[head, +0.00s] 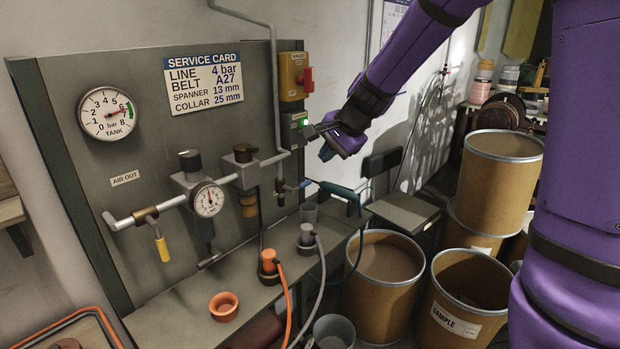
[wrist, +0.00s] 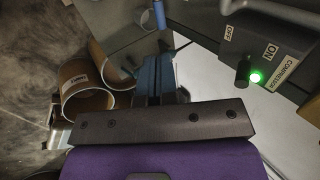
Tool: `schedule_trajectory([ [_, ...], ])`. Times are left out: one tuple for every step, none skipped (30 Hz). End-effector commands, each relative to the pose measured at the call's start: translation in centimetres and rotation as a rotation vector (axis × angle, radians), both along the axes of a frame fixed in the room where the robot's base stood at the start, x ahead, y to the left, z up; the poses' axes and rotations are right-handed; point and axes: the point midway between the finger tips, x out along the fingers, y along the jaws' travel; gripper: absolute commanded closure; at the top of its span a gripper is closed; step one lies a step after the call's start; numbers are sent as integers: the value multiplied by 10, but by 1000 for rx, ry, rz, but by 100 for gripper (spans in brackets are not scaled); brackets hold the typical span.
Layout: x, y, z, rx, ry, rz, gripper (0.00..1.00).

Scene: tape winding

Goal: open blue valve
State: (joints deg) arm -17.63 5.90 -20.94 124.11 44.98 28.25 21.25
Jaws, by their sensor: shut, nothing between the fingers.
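The blue valve (head: 304,184) has a small blue lever at the low end of the vertical pipe, near the panel's right edge. In the wrist view a blue piece (wrist: 159,15), probably this lever, shows at the top, beyond the fingers. My gripper (head: 318,131) is above and slightly right of the valve, apart from it, beside the compressor switch. Its fingers (wrist: 155,78) are shut and empty in the wrist view.
The compressor box (wrist: 268,62) with a lit green lamp is close to the gripper. A yellow box with a red switch (head: 307,80) is above. A yellow-handled valve (head: 161,246) hangs at left. Cardboard drums (head: 384,270) stand below right.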

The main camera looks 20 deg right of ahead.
Motion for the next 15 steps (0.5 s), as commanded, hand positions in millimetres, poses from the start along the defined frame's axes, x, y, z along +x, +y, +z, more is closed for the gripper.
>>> schedule_trajectory([
  [4, 3, -9, -1, 4, 0, 100],
  [7, 4, -14, -2, 5, 1, 100],
  [10, 6, -19, -1, 4, 1, 100],
  [13, 8, -24, -1, 4, 1, 100],
  [15, 9, -28, -2, 5, 1, 100],
  [18, 11, -34, -2, 5, 1, 100],
  [21, 13, -38, -1, 4, 1, 100],
  [23, 14, -42, -1, 4, 0, 100],
  [27, 15, -48, -2, 3, 0, 100],
  [29, 17, -52, -2, 4, -1, 100],
  [31, 18, -55, -1, 3, 1, 100],
  [34, 20, -60, -1, 3, 1, 100],
  [36, 21, -63, -1, 3, 1, 100],
  [38, 22, -66, -1, 2, 1, 100],
  [40, 23, -70, 0, 2, 1, 100],
])
